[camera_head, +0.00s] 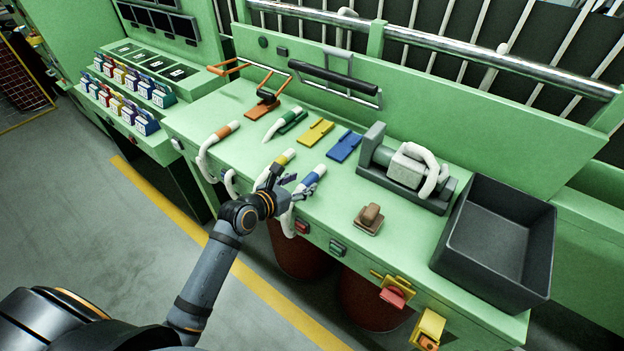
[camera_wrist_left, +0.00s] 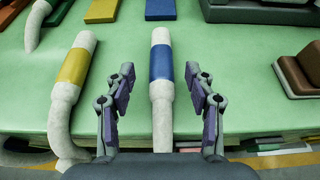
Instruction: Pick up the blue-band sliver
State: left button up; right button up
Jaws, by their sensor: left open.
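The blue-band sliver (camera_head: 310,181) is a thick white rope with a blue band near its end. It lies on the green machine top (camera_head: 240,165) and hangs over the front edge. In the left wrist view the blue-band sliver (camera_wrist_left: 161,96) runs up the middle, between my fingers. My left gripper (camera_head: 293,180) is open at the front edge, and its fingers (camera_wrist_left: 160,84) stand on either side of the sliver with gaps visible on both sides. Contact is not visible. The arm hides part of the sliver in the head view. My right gripper is not in view.
The yellow-band sliver (camera_wrist_left: 73,68) lies close to the left of my fingers. A blue plate (camera_head: 344,147) and a yellow plate (camera_head: 315,132) lie behind. A brown block (camera_head: 369,219), a grey device with a white roll (camera_head: 408,168) and a dark bin (camera_head: 468,235) stand to the right.

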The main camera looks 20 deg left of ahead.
aim_at(309, 179)
pick_arm(q)
jog(key=shift+w+d, duration=0.15)
jog(key=shift+w, duration=0.2)
jog(key=x, duration=0.4)
jog(key=shift+d+p, duration=0.1)
jog(key=shift+p, duration=0.2)
jog(key=shift+w+f, duration=0.15)
jog(key=shift+f, duration=0.05)
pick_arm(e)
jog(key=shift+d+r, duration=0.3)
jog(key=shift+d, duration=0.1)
